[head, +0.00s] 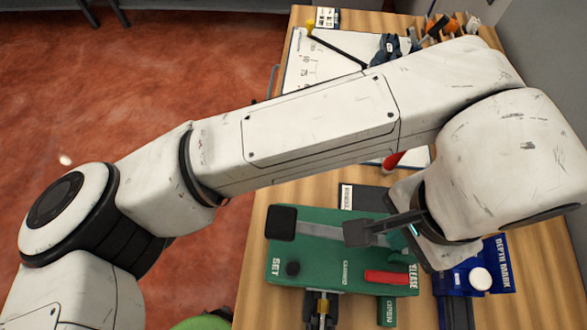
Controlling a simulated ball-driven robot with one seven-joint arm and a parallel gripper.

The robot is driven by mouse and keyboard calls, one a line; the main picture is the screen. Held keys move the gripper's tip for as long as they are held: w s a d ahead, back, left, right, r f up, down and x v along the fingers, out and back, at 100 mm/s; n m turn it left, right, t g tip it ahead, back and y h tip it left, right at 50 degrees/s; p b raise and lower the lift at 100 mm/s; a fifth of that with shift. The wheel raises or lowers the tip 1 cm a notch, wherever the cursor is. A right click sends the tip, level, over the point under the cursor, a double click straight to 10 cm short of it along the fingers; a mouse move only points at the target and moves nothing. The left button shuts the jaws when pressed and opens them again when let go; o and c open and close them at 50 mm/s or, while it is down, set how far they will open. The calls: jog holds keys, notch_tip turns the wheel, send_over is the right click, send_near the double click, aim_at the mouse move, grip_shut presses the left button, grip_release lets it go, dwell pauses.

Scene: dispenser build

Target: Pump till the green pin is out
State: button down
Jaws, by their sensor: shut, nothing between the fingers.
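A green dispenser body (330,270) lies on the wooden table, marked SET, CLOSED and RELEASE. A black square pad (282,222) sits at its back left on a grey bar that runs right, under my gripper. I cannot make out a green pin; my arm and wrist hide part of the back and right side.
A blue fixture (468,278) marked DEPTH MARK, with a white round cap (481,279), stands close on the right. A white board (310,62) and several tools lie at the back. A green block (387,311) sticks out at the front. Red floor is open to the left.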

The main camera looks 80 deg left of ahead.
jog(key=shift+s+d+f+b, duration=0.15)
jog(key=shift+f+b, duration=0.35)
jog(key=shift+f, duration=0.85)
jog(key=shift+w+r+p, duration=0.15)
jog(key=shift+r+p, duration=0.5)
jog(key=shift+r, duration=0.05)
jog(key=shift+w+r+p, duration=0.1)
jog(key=shift+r+p, duration=0.55)
jog(key=shift+r, duration=0.05)
jog(key=shift+s+r, duration=0.1)
jog(key=shift+r, duration=0.1)
jog(key=shift+f, duration=0.15)
jog(key=shift+s+f+b, duration=0.15)
jog(key=shift+f+b, duration=0.75)
jog(key=shift+f, duration=0.55)
jog(key=shift+w+r+p, duration=0.15)
jog(key=shift+r+p, duration=0.45)
jog(key=shift+r, duration=0.1)
jog(key=shift+w+r+p, duration=0.1)
jog(key=shift+r+p, duration=0.5)
jog(key=shift+r, duration=0.05)
jog(key=shift+s+r, duration=0.1)
jog(key=shift+r, duration=0.15)
